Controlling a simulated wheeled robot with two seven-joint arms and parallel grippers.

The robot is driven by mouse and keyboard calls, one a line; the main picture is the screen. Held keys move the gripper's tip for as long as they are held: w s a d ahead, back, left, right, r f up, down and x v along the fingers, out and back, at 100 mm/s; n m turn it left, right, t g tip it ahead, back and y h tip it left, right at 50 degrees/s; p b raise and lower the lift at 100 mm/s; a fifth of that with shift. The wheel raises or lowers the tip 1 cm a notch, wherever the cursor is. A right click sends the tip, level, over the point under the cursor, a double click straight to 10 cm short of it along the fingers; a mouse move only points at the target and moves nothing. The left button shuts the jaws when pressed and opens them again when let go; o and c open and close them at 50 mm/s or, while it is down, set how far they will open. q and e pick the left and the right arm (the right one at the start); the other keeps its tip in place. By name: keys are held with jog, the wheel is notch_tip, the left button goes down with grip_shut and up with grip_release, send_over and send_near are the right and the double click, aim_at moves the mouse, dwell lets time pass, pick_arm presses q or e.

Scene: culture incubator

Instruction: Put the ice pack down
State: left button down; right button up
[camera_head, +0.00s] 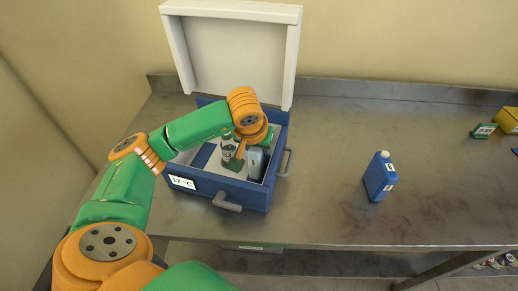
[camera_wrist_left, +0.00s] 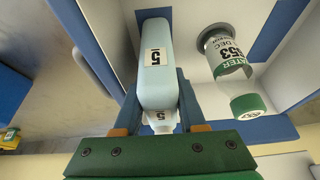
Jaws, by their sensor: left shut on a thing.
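My left gripper (camera_head: 241,152) reaches down into the open blue box. It is shut on a pale blue, bottle-shaped ice pack (camera_head: 256,163) marked 5. In the left wrist view the ice pack (camera_wrist_left: 157,70) lies between the fingers of the gripper (camera_wrist_left: 157,112), held near its capped end. The ice pack is inside the box (camera_head: 222,187), near its right wall. Whether it touches the box floor cannot be told. My right gripper is not in view.
A clear labelled bottle with a green cap (camera_wrist_left: 248,105) stands in the box beside the ice pack. The box's white lid (camera_head: 237,55) is open. A darker blue bottle-shaped pack (camera_head: 380,177) stands on the steel bench (camera_head: 325,140), with clear room around it.

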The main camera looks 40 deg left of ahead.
aim_at(255, 150)
pick_arm(q)
jog(key=shift+w, duration=0.15)
jog(key=shift+f+b, duration=0.2)
jog(key=shift+b, duration=0.1)
jog(key=c, duration=0.8)
grip_release()
jog(key=shift+o, duration=0.2)
jog(key=shift+r+p, duration=0.45)
jog(key=shift+r, duration=0.05)
jog(key=v, duration=0.8)
jog(key=shift+s+d+r+b, duration=0.1)
jog(key=shift+s+r+b, duration=0.2)
jog(key=p+v, duration=0.1)
jog(key=v, duration=0.1)
jog(key=shift+r, duration=0.25)
jog(key=shift+s+r, duration=0.15)
jog(key=shift+s, duration=0.1)
